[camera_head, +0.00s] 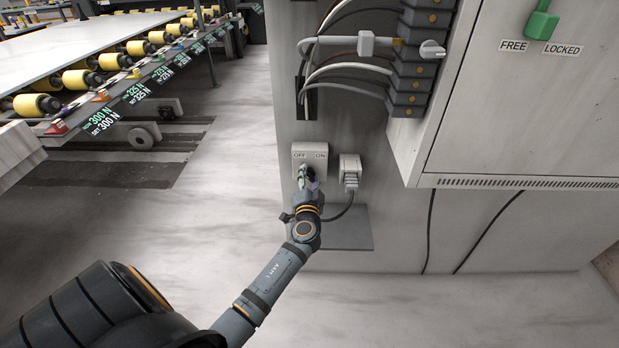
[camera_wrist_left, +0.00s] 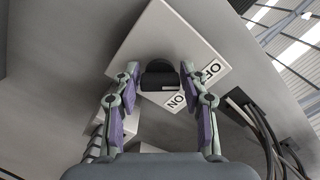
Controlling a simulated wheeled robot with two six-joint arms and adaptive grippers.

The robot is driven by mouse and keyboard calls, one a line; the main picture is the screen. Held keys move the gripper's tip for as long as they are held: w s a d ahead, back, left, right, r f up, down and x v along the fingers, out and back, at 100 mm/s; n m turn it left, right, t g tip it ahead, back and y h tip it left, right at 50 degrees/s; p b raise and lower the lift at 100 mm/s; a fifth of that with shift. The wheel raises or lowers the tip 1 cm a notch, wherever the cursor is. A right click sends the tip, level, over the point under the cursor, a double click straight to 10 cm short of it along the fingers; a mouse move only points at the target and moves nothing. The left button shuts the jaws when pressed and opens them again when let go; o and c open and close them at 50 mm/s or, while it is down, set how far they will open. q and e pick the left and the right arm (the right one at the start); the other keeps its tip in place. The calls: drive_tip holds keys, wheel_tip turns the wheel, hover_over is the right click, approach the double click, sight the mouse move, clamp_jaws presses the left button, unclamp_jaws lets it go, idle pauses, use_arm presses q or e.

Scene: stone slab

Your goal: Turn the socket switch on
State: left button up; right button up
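The pale switch box (camera_head: 322,170) is on the grey panel, with OFF on its left and ON on its right in the head view. My left gripper (camera_head: 307,176) is right in front of it and hides the switch there. In the left wrist view the box face (camera_wrist_left: 155,35) is close, and the dark switch (camera_wrist_left: 158,78) sits in it between my spread fingers (camera_wrist_left: 160,88). The right fingertip looks very near the switch; I cannot tell whether it touches. There is a gap on the left. My right gripper is not in view.
A plug with a cable (camera_head: 350,172) sits just right of the switch box. A grey ledge (camera_head: 347,230) is below it. A cabinet (camera_head: 520,110) stands out at the right.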

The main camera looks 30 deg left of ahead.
use_arm(q)
drive_tip(key=c, duration=0.7)
